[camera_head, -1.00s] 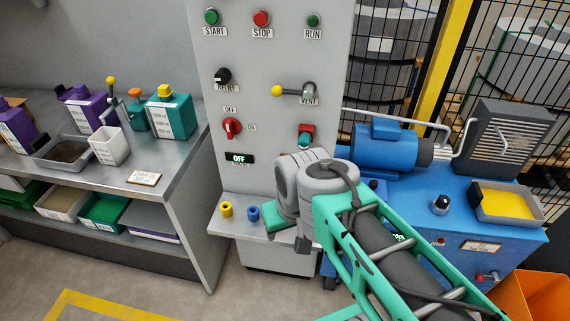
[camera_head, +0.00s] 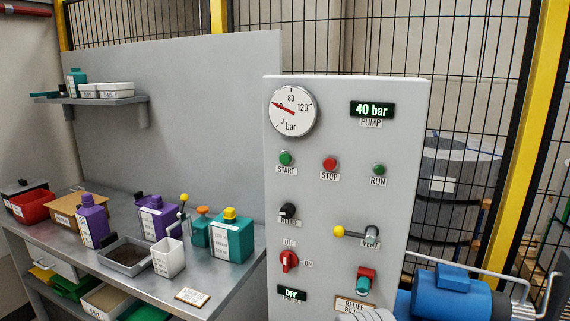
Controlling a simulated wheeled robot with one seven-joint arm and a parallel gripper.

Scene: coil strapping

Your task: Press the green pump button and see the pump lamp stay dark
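The green START button (camera_head: 285,158) is at the upper left of the grey control panel (camera_head: 340,120). The RUN lamp (camera_head: 379,169) is at the right of the same row and looks dark green, unlit. The red STOP button (camera_head: 330,163) sits between them. The PUMP display (camera_head: 371,110) reads 40 bar, and the dial gauge (camera_head: 292,111) needle points near 40. Only a small grey part of my arm shows at the bottom edge. My gripper is out of view, and nothing touches the buttons.
Below the buttons are a RELIEF knob (camera_head: 288,210), a yellow-tipped VENT lever (camera_head: 352,233), a red OFF/ON switch (camera_head: 289,260) and a small OFF display (camera_head: 291,293). A bench (camera_head: 228,283) with bottles stands left. A blue pump motor (camera_head: 450,290) is at lower right.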

